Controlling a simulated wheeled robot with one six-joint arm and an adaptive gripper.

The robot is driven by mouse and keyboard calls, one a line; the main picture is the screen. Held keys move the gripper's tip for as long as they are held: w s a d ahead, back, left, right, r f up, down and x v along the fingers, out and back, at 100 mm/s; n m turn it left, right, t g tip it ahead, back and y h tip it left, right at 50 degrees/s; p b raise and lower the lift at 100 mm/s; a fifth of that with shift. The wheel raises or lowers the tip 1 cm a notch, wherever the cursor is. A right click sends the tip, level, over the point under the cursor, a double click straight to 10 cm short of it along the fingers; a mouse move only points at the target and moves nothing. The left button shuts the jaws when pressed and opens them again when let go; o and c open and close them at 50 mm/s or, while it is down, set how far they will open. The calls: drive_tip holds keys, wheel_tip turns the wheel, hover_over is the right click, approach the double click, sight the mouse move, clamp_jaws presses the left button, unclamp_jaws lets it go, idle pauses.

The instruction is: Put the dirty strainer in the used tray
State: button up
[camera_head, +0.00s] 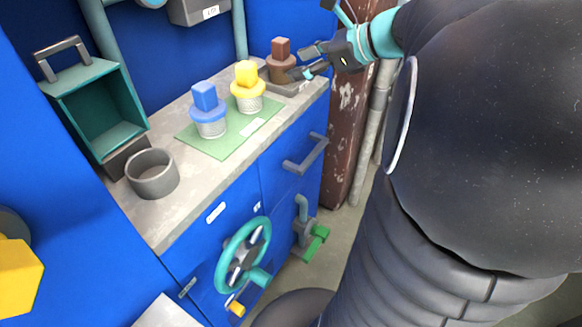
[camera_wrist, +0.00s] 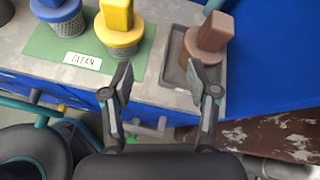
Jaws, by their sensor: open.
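The brown strainer (camera_head: 281,62), with a block-shaped handle on top, stands in a shallow dark grey tray (camera_head: 302,86) at the far right end of the counter. In the wrist view the fingers of my gripper (camera_wrist: 160,78) are spread, with the strainer beyond the right finger.
A green mat (camera_head: 222,145), labelled CLEAN in the wrist view, holds a blue strainer (camera_head: 208,112) and a yellow strainer (camera_head: 247,90). A grey round cup (camera_head: 152,178) and a teal open box (camera_head: 103,112) are at the left. Blue walls rise behind the counter.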

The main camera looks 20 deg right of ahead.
drive_tip(key=s+a+f+n+g+h, duration=0.1)
drive_tip(key=s+a+f+n, duration=0.1)
drive_tip(key=s+a+n, duration=0.1)
drive_tip(key=s+a+f+n+g, duration=0.1)
drive_tip(key=s+a+f+n, duration=0.1)
drive_tip(key=s+a+n, duration=0.1)
drive_tip(key=s+a+f+n+g+h, duration=0.1)
drive_tip(key=s+a+f+n+g, duration=0.1)
drive_tip(key=a+n, duration=0.3)
drive_tip(key=shift+s+f+h, duration=0.25)
drive_tip(key=shift+s+h, duration=0.05)
drive_tip(key=shift+s, duration=0.5)
drive_tip(key=s+f+n+h, duration=0.4)
drive_tip(key=s+n, duration=0.5)
drive_tip(key=n, duration=0.5)
drive_tip(key=shift+s+a+f+h, duration=0.3)
drive_tip(key=shift+a+f+h, duration=0.1)
drive_tip(key=shift+f, duration=0.2)
